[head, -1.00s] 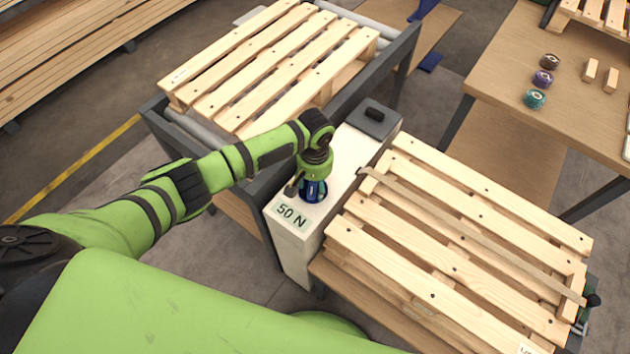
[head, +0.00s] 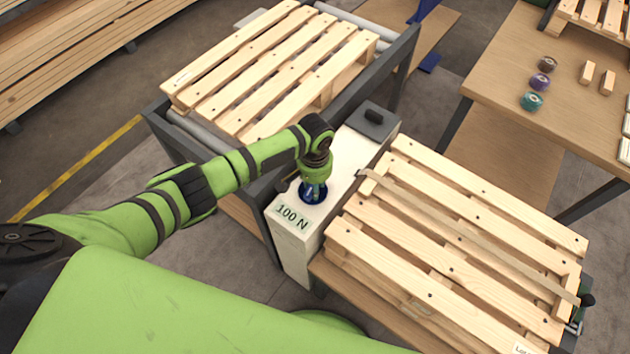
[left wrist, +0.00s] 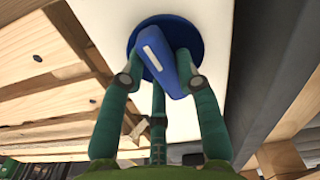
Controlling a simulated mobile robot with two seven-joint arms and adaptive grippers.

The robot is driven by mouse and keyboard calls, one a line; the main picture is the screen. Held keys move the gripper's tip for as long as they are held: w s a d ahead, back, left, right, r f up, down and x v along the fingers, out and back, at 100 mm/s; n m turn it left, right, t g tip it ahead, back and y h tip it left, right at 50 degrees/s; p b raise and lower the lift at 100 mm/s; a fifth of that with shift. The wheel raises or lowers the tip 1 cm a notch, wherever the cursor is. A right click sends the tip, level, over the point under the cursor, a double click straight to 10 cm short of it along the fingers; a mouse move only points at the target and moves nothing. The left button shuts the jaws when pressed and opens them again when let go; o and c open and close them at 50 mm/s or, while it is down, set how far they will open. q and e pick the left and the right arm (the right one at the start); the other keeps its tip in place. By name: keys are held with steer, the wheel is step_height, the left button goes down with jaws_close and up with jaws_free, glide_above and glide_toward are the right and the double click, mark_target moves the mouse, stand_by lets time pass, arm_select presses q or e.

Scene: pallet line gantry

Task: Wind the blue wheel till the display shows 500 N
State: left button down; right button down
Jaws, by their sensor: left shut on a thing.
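The blue wheel (head: 312,193) sits on top of the white box (head: 293,251) between the two pallets. My left gripper (head: 314,186) comes down on it from above and is shut on it. In the left wrist view, the fingers of my left gripper (left wrist: 160,85) close around the wheel's raised blue grip (left wrist: 170,62), which carries a white mark. The round blue base (left wrist: 200,35) shows behind the grip. My right gripper is not in view.
A pallet (head: 270,70) lies on the roller conveyor at the back left. Another pallet (head: 450,250) with a strap (head: 460,233) across it lies to the right of the box. A wooden table (head: 520,70) at the upper right holds several coloured rolls and wood blocks.

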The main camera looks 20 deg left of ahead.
arm_select(q)
steer(key=m+p, duration=0.1)
steer(key=m, duration=0.4)
steer(key=shift+s+m+p, duration=0.15)
steer(key=shift+m+p, duration=0.15)
steer(key=m, duration=0.5)
steer(key=shift+s+a+p, duration=0.1)
steer(key=shift+a+p, duration=0.05)
steer(key=shift+p, duration=0.15)
steer(key=m, duration=0.5)
steer(key=shift+a+f+m, duration=0.1)
steer(key=shift+a+m, duration=0.05)
steer(key=shift+m, duration=0.25)
steer(key=m+b, duration=0.1)
steer(key=m, duration=0.4)
steer(key=shift+a, duration=0.1)
steer(key=shift+m, duration=0.4)
steer(key=c, duration=0.9)
jaws_free()
